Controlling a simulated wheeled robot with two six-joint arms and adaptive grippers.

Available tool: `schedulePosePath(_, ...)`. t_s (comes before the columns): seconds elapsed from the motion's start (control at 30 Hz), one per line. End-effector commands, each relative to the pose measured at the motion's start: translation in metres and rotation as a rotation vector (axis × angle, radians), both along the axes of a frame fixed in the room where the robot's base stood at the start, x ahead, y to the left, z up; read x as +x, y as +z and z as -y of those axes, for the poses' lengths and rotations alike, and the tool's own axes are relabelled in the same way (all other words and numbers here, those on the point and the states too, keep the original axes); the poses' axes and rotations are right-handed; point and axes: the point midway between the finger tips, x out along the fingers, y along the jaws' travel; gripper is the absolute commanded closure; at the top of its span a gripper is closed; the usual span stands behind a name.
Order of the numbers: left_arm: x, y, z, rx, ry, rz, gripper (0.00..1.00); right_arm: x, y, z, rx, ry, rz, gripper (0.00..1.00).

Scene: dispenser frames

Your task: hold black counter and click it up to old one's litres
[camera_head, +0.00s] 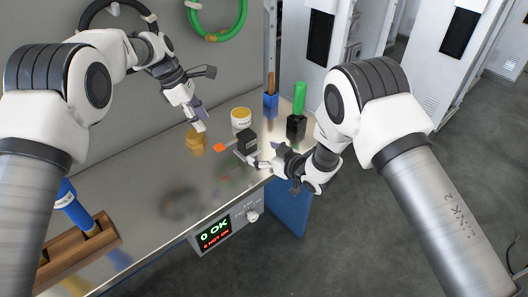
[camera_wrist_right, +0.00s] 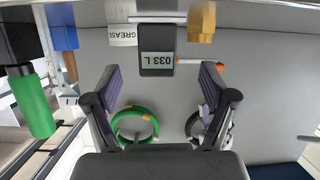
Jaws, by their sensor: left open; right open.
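The black counter (camera_head: 246,139) stands on the bench at its right part. In the right wrist view the counter (camera_wrist_right: 157,50) faces me, and its grey display seems to read 033 L, upside down. My right gripper (camera_head: 252,157) is open at the counter's near side. In its wrist view the open fingers (camera_wrist_right: 160,72) are on either side of the counter's line, with clear gaps. My left gripper (camera_head: 202,118) is open and empty above the bench, left of the counter. I cannot make out a second counter or its reading.
A yellow-white grease tub (camera_head: 241,118), a brass fitting (camera_head: 196,141) and an orange-tipped piece (camera_head: 219,148) are close to the counter. A wooden rack (camera_head: 75,252) is at left.

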Motion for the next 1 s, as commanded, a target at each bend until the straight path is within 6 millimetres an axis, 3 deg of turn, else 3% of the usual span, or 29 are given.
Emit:
schedulePosePath(0.17, 0.000, 0.000, 0.000, 0.000, 0.000, 0.000, 0.58, 0.013, -0.004, -0.008, 0.028, -0.036, -0.033, 0.17)
schedulePosePath(0.5, 0.000, 0.000, 0.000, 0.000, 0.000, 0.000, 0.58, 0.056, -0.024, -0.039, 0.027, -0.036, -0.033, 0.17)
schedulePosePath(0.83, 0.000, 0.000, 0.000, 0.000, 0.000, 0.000, 0.58, 0.062, -0.026, -0.043, 0.026, -0.037, -0.034, 0.17)
schedulePosePath(1.0, 0.000, 0.000, 0.000, 0.000, 0.000, 0.000, 0.58, 0.062, -0.026, -0.043, 0.026, -0.037, -0.034, 0.77)
